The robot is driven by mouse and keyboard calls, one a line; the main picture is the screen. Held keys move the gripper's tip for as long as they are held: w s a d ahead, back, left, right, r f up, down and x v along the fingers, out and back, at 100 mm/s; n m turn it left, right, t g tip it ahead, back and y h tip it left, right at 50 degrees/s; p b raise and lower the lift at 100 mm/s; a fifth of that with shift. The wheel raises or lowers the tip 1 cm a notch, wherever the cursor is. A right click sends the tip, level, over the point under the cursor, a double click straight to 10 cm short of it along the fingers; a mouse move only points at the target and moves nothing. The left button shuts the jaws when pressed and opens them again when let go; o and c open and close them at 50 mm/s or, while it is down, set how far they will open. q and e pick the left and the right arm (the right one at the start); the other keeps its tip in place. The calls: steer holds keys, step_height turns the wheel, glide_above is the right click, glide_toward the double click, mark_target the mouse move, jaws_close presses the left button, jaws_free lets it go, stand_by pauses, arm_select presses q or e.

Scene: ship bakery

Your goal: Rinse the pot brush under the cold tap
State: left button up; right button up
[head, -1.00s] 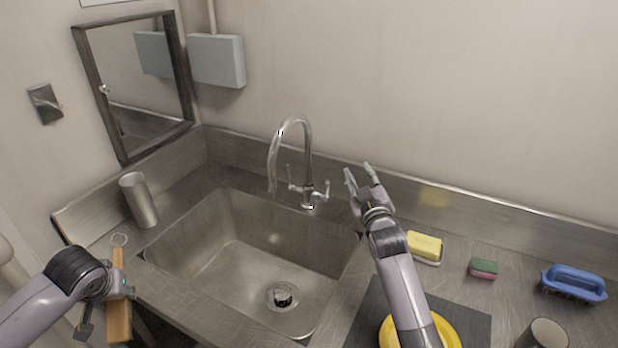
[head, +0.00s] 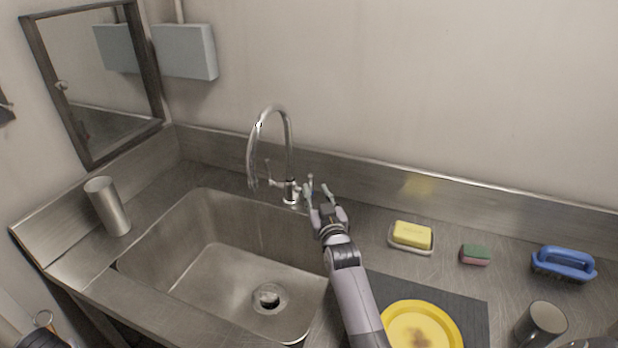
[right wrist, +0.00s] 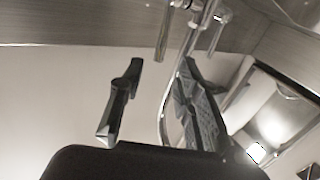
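The tap (head: 287,155) stands behind the sink with a curved spout and two levers. Its spout and levers also show in the right wrist view (right wrist: 190,45). I cannot tell which lever is the cold one. My right gripper (head: 322,197) is open and empty close to the right lever; contact cannot be told. Its fingers stand apart in the right wrist view (right wrist: 155,95). A wooden handle with a metal loop (head: 43,318), apparently the pot brush, shows at the bottom left beside my left wrist. Its head and my left fingers are out of frame. No water is seen running.
The empty sink (head: 205,275) lies below the tap. A metal cup (head: 108,207) stands left. On the right are a yellow soap in a dish (head: 411,236), a sponge (head: 475,255), a blue brush (head: 563,264), a mug (head: 541,324) and a yellow plate (head: 400,310) on a dark mat.

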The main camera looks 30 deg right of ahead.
mark_target(311, 179)
steer(key=x, duration=0.7)
steer(key=shift+w+d, duration=0.1)
steer(key=shift+w, duration=0.25)
steer(key=shift+c, duration=0.5)
jaws_close()
steer(key=shift+p, duration=0.3)
